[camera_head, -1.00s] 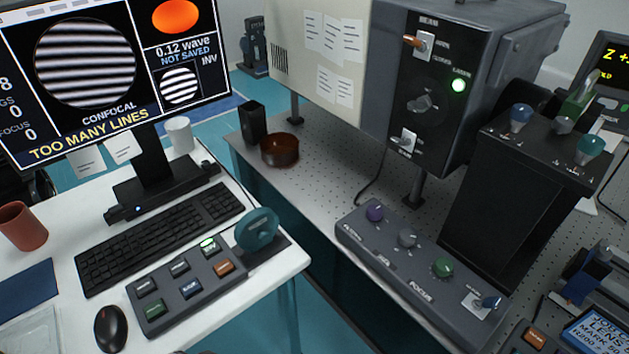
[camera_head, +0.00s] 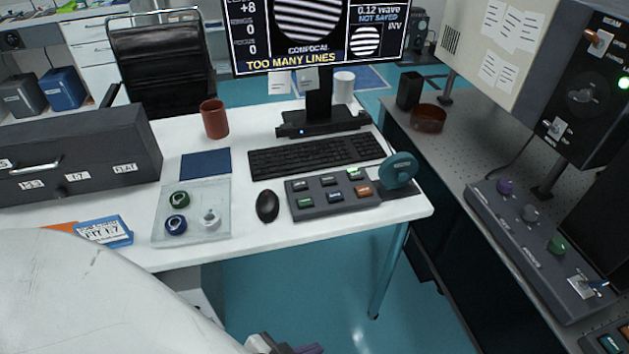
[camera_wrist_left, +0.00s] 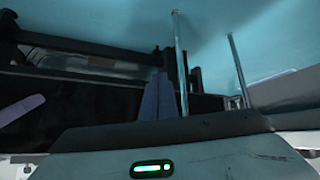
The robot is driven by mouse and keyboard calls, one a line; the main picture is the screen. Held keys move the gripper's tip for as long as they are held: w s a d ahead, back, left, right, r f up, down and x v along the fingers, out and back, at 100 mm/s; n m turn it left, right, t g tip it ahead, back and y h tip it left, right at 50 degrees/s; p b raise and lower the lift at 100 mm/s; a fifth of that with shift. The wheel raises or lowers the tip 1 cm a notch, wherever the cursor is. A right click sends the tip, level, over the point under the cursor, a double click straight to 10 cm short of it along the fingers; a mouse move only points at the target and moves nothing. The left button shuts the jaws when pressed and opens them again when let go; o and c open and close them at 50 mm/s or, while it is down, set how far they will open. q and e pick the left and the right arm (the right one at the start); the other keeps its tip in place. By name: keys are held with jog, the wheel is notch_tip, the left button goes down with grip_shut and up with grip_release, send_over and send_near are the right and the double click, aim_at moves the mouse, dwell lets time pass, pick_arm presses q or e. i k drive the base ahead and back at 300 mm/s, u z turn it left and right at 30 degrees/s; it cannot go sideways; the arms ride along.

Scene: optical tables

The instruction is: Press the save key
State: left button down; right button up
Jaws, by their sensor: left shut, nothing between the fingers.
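A grey key panel (camera_head: 331,194) lies on the white desk, in front of the keyboard. Its top row has two grey keys and a lit green key (camera_head: 354,173). Its bottom row has a green key (camera_head: 305,203), a blue key (camera_head: 335,197) and an orange key (camera_head: 363,191). The key labels are too small to read surely. The monitor (camera_head: 318,30) reads "NOT SAVED" and "TOO MANY LINES". My left gripper (camera_head: 300,349) shows partly at the bottom edge, below and in front of the desk, away from the panel. In the left wrist view its fingers (camera_wrist_left: 156,96) are shut and empty. My right gripper is not seen.
The desk's front edge (camera_head: 300,238) lies between my left gripper and the panel. Open floor (camera_head: 290,290) lies in front.

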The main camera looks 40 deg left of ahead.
aim_at(334, 195)
jog(key=u, duration=0.55)
jog(key=i, duration=0.7)
jog(key=u, duration=0.6)
